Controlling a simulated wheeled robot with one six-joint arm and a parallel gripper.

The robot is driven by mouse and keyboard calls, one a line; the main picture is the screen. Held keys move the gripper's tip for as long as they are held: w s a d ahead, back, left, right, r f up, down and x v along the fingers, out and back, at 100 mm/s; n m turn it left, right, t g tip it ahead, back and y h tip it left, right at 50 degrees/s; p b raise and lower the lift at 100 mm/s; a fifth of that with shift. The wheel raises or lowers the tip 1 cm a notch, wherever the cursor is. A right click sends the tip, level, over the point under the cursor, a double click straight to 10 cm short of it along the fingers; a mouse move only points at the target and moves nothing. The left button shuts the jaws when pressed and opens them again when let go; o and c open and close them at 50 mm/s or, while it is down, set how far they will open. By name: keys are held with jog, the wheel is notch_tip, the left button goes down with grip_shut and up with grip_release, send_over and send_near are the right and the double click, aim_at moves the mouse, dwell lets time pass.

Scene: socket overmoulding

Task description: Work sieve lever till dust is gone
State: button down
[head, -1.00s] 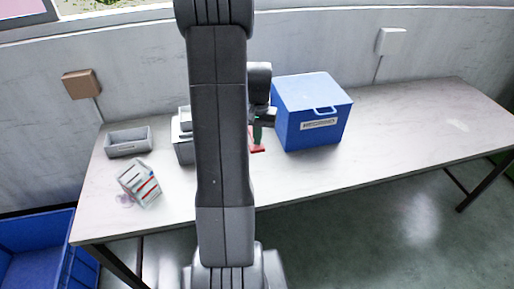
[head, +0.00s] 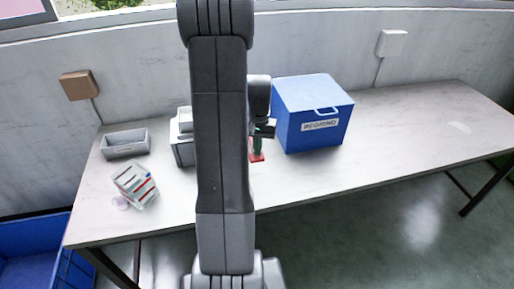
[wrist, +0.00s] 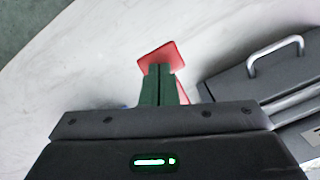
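The sieve is a grey unit (head: 184,150) on the table, largely hidden behind my arm in the head view. In the wrist view its grey body with a bar handle (wrist: 265,75) is at the right. The red lever (head: 257,157) sticks out at its right side; its flat red end (wrist: 163,55) shows just beyond my fingertips in the wrist view. My gripper (head: 262,143) has green fingers that are together, pointing down at the red lever. The fingers (wrist: 159,75) overlap the red part; whether they pinch it or only touch it is unclear. No dust is discernible.
A blue lidded box (head: 312,115) labelled REGRIND stands close right of my gripper. A blue crate (head: 35,255) is below left. The table's right half is clear.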

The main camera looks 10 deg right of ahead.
jog(key=w, duration=0.1)
jog(key=w+d+r+p, duration=0.1)
jog(key=shift+w+d, duration=0.1)
jog(key=shift+w, duration=0.3)
notch_tip(320, 180, up, 14)
jog(key=w, duration=0.1)
jog(key=shift+w+d, duration=0.15)
jog(key=shift+d, duration=0.15)
jog(key=shift+s+f+p, duration=0.1)
jog(key=shift+s+p, duration=0.1)
jog(key=shift+p, duration=0.65)
dwell(0.5)
